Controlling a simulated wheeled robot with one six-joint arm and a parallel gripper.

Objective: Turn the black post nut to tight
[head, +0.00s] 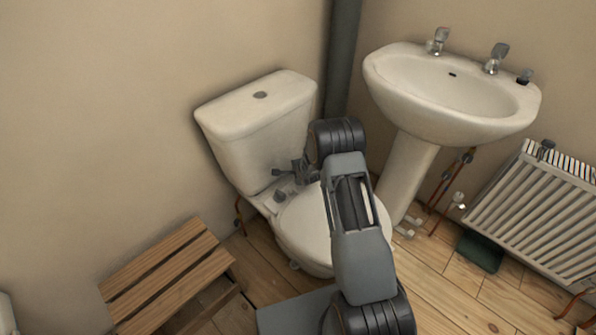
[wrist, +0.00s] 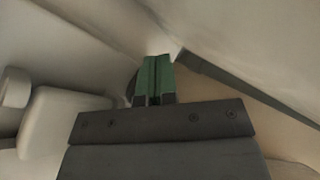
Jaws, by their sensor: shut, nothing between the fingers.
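My gripper (head: 284,172) is at the back of the toilet bowl, close to the front of the cistern (head: 258,130). In the wrist view its green fingertips (wrist: 153,78) are shut together with nothing between them. A dark rounded thing (wrist: 131,88) shows just left of and behind the fingertips, partly hidden by them. It may be the black post nut, but I cannot tell for sure, nor whether the fingers touch it. In the head view I cannot make out the nut.
The toilet seat lid (head: 318,232) lies under my arm. A white basin (head: 450,95) on a pedestal stands to the right, with a radiator (head: 540,210) beyond it. A wooden slatted stool (head: 165,275) stands at the lower left. A dark vertical pipe (head: 342,55) runs behind the toilet.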

